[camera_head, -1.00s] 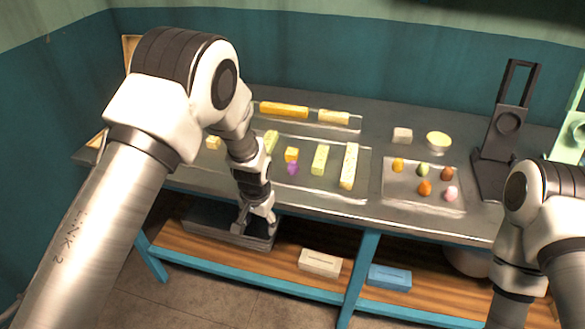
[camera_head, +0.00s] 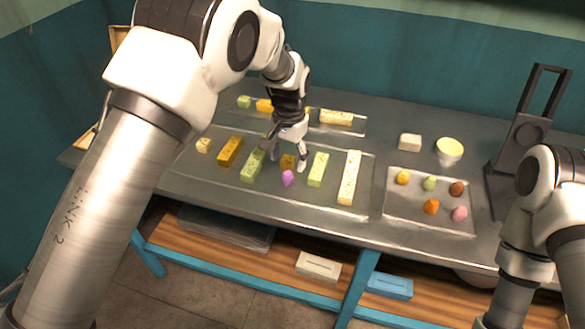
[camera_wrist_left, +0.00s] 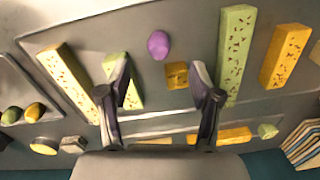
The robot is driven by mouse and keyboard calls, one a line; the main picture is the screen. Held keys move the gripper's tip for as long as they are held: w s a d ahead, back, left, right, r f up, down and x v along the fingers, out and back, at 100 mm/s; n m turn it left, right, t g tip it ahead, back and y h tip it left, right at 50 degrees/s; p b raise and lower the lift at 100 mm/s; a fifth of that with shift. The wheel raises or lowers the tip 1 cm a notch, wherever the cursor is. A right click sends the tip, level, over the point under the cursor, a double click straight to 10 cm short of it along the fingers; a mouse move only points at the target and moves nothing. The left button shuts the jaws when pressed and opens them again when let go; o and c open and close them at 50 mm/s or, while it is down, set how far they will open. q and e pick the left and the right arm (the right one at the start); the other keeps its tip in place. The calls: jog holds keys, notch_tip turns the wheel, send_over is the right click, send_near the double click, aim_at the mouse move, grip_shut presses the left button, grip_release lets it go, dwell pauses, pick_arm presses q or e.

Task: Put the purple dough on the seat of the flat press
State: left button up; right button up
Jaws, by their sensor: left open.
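The purple dough (camera_head: 287,178) is a small rounded lump near the front middle of the large clear tray, next to a small yellow-orange block. In the left wrist view the dough (camera_wrist_left: 158,45) lies just beyond the fingertips, between their lines. My left gripper (camera_head: 286,161) is open and empty over the tray, close behind the dough; its fingers (camera_wrist_left: 161,70) are spread apart in the wrist view. A dark grey press (camera_head: 529,132) with an upright frame stands at the right; its lower part is partly hidden by my right arm. I cannot tell whether it is the flat press. My right gripper is out of view.
The large tray (camera_head: 330,207) holds several yellow and green bars. A smaller tray (camera_head: 400,214) with several coloured balls lies to its right, with a white block (camera_head: 410,142) and a bowl (camera_head: 449,152) behind. Another tray with bars lies at the back.

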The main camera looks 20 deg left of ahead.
aim_at(287, 179)
pick_arm(q)
jog(key=shift+s+f, duration=0.2)
jog(key=shift+f, duration=0.45)
jog(key=shift+s+f+p, duration=0.2)
jog(key=shift+f+p, duration=0.1)
jog(key=shift+p, duration=0.05)
jog(key=f, duration=0.3)
jog(key=f+p, duration=0.1)
jog(key=shift+w+f, duration=0.15)
jog(key=shift+w, duration=0.2)
jog(key=shift+w+f, duration=0.1)
jog(key=shift+f, duration=0.2)
jog(key=shift+r, duration=0.1)
jog(key=shift+c, duration=0.2)
jog(key=shift+s, duration=0.2)
jog(key=c, duration=1.1)
jog(key=shift+o, duration=0.2)
